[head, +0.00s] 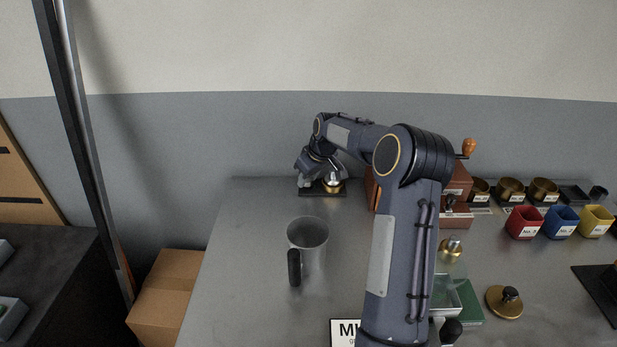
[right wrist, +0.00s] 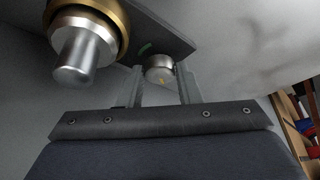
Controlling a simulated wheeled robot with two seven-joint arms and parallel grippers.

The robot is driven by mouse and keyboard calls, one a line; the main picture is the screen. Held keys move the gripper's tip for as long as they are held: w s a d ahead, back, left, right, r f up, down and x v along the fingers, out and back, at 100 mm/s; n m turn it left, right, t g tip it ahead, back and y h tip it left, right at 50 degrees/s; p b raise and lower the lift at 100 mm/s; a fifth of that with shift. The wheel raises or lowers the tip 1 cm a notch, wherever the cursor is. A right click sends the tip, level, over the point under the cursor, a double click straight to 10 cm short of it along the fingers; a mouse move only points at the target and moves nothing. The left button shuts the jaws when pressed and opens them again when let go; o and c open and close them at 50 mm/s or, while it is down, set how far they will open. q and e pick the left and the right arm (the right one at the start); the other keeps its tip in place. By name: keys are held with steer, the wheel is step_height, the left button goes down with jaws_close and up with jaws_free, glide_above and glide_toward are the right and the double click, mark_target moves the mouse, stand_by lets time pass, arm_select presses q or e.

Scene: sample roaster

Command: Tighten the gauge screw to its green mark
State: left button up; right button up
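The gauge screw (right wrist: 160,70) is a short round metal knob with a small yellow mark on its face. It shows in the right wrist view on a dark plate (right wrist: 170,35), with a green mark (right wrist: 145,48) beside it. The yellow mark is on the side away from the green one. My right gripper (right wrist: 162,78) has one finger on each side of the knob, very close; I cannot tell whether they touch it. In the head view my right gripper (head: 305,180) is at the plate (head: 322,191) and hides the screw. My left gripper is out of view.
A brass and silver fitting (right wrist: 88,40) stands beside the screw, close to my right gripper; it also shows in the head view (head: 333,184). A grey jug (head: 308,236) stands nearer on the table. Red, blue and yellow bins (head: 562,222) are at right. The left table area is clear.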

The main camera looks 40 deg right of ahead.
steer(key=c, duration=0.5)
steer(key=shift+m, duration=0.3)
steer(key=m+h, duration=0.1)
steer(key=m, duration=0.1)
steer(key=shift+a+m, duration=0.15)
steer(key=shift+m, duration=0.15)
steer(key=m+h, duration=0.1)
steer(key=m, duration=0.1)
steer(key=shift+m, duration=0.3)
steer(key=m, duration=0.2)
steer(key=m+g+h, duration=0.1)
steer(key=m, duration=0.1)
steer(key=shift+w+a+m+g+h, duration=0.1)
steer(key=shift+w+m+g+h, duration=0.05)
steer(key=shift+m+g+h, duration=0.15)
steer(key=shift+m+g+h+p, duration=0.5)
steer(key=shift+m+g+p, duration=0.3)
steer(key=shift+m, duration=1.5)
